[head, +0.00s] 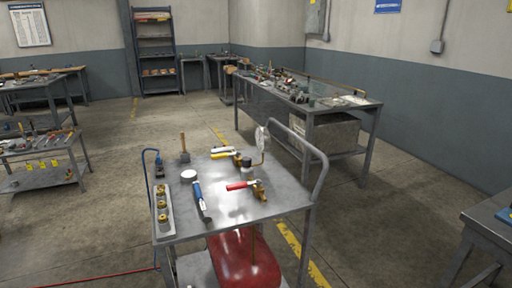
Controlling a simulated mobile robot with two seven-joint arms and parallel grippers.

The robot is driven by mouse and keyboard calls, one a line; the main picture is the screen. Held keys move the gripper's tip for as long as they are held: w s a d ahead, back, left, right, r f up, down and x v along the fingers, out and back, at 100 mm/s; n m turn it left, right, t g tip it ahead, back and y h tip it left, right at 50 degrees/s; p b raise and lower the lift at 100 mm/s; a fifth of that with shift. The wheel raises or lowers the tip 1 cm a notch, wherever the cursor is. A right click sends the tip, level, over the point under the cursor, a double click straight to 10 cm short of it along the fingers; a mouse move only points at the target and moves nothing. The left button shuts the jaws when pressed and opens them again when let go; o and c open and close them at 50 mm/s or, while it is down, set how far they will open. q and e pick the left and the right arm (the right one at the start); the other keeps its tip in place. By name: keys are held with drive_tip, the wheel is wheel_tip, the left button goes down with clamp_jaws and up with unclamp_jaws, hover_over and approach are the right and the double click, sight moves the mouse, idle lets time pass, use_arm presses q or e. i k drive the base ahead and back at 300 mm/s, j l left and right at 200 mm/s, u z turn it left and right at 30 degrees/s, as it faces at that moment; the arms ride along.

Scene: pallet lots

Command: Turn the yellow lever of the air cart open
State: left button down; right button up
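The air cart (228,221) is a grey metal cart in the middle front of the head view, with a push handle at its right. A red tank (242,260) sits under its top. The yellow lever (224,155) lies at the back of the top, pointing left from a brass valve (240,157). A dark fitting (247,170) and a round gauge (262,138) stand beside this valve. A red lever (239,186) points left from another brass valve (259,190), nearer the front right. Neither of my grippers is in view.
The cart top also holds a blue-handled tool (199,196), a white round piece (188,176), an upright wooden-handled tool (184,148) and a strip of brass fittings (162,207). A long workbench (313,116) stands behind right. Open floor lies left and right of the cart.

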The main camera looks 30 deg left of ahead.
sight(213, 157)
drive_tip(key=u, duration=1.25)
drive_tip(key=i+z, duration=0.4)
